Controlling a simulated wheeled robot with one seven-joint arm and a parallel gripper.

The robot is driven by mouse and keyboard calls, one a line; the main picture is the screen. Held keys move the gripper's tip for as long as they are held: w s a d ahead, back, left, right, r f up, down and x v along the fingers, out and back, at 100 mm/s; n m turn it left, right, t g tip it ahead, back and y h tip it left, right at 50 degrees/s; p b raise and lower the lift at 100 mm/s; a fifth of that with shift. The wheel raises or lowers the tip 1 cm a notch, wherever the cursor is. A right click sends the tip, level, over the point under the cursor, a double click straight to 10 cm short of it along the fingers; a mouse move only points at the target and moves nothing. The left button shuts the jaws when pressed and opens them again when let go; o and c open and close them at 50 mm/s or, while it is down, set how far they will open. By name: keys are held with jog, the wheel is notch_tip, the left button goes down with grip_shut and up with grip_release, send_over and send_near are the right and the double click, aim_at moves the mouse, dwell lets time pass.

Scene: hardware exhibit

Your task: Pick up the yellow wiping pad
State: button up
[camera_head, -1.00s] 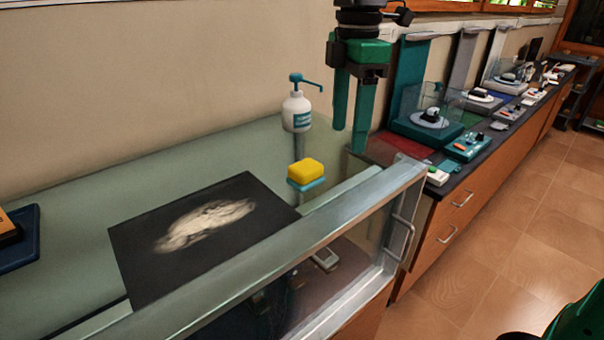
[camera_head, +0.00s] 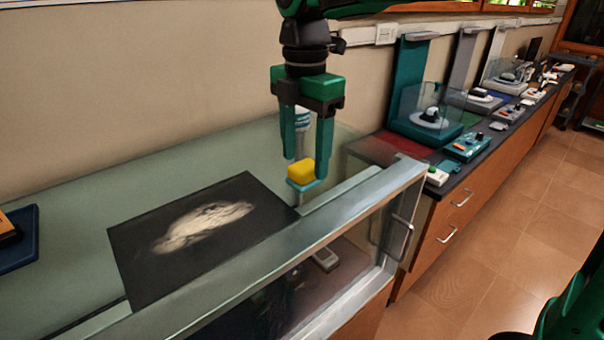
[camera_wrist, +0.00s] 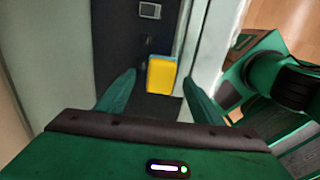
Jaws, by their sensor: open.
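I cannot tell the exact depth between fingers and pad.
A white pump bottle (camera_head: 303,120) stands behind my gripper, mostly hidden by it. A dark panel with a pale picture (camera_head: 200,228) lies to the left. The case's metal rail (camera_head: 345,215) runs close in front. Scales (camera_head: 432,120) line the counter at right.

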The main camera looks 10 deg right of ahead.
aim_at(305, 165)
jog(key=shift+f, duration=1.55)
jog(key=c, duration=1.2)
jog(key=shift+r, duration=0.1)
jog(key=shift+r, duration=0.4)
jog(key=r, duration=0.3)
jog(key=shift+s+a+r, duration=0.25)
jog(key=shift+s+r, duration=0.1)
jog(key=shift+r, duration=0.05)
jog(key=s+a+r, duration=0.4)
jog(key=s+a, duration=0.1)
jog(key=s+a+r, duration=0.2)
jog(key=s, duration=0.1)
jog(key=shift+a+r, duration=0.15)
